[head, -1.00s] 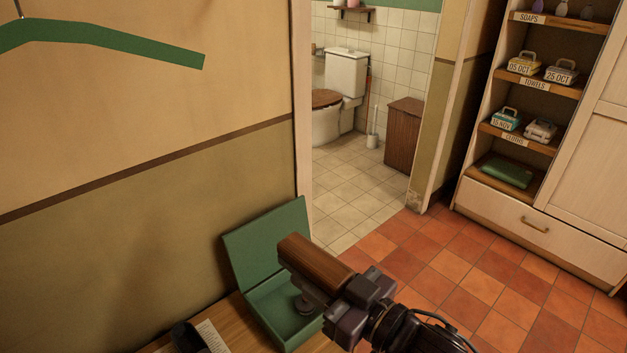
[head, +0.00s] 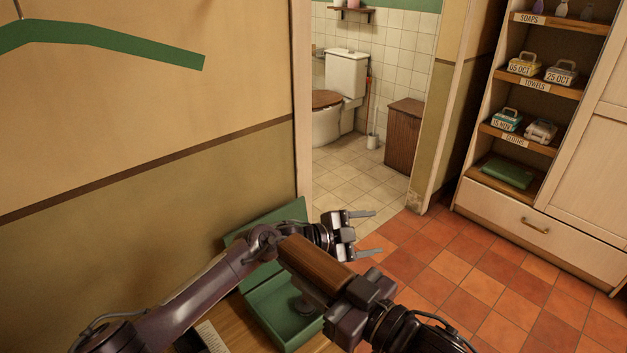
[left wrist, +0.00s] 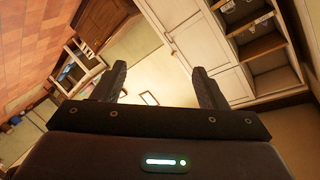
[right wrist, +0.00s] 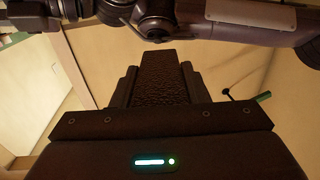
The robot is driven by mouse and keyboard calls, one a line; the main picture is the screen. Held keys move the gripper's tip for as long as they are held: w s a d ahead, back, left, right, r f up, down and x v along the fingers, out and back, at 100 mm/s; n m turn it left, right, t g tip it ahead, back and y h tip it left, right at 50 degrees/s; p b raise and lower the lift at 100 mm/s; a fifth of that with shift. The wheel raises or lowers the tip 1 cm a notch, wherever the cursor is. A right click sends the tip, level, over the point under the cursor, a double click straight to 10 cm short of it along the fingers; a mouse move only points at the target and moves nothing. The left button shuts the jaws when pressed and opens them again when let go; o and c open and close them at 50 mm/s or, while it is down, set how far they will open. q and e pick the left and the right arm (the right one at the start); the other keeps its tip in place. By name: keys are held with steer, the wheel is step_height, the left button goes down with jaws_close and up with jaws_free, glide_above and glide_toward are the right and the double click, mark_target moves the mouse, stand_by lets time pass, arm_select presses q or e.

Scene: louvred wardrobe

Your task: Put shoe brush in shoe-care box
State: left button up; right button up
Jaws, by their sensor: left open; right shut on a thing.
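The shoe brush (head: 315,266), with a brown wooden back, is held by my right gripper (head: 356,303), which is shut on it. The brush is in front of the green shoe-care box (head: 270,318) in the head view; the gap between them is unclear. The box's lid (head: 285,214) stands open behind, partly hidden by my left arm. In the right wrist view the brush (right wrist: 164,78) shows as a dark textured block between the fingers. My left gripper (head: 368,232) is open and empty, beyond the brush; its spread fingers show in the left wrist view (left wrist: 160,85).
A small round dark thing (head: 304,306) is in the box. The box stands on a wooden surface (head: 245,337) with a printed paper (head: 212,337) beside it. The wall is at the left. Shelves (head: 520,95) and a drawer (head: 530,222) stand at the right, across open tiled floor.

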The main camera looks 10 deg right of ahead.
arm_select(q)
steer(key=s+d+r+m+g+y, duration=0.1)
steer(key=s+r+m+g, duration=0.15)
steer(key=r, duration=0.25)
steer(key=s+d+r+m+g, duration=0.1)
steer(key=d+r+m, duration=0.1)
steer(key=r+m, duration=0.25)
step_height(320, 180, up, 18)
steer(key=n+y, duration=0.2)
steer(key=y, duration=1.2)
glide_above(313, 254)
steer(key=shift+g, duration=0.25)
step_height(313, 254, down, 12)
steer(key=shift+f, duration=0.1)
steer(key=c, duration=1)
steer(key=shift+c, duration=0.9)
arm_select(e)
steer(key=o, duration=1.1)
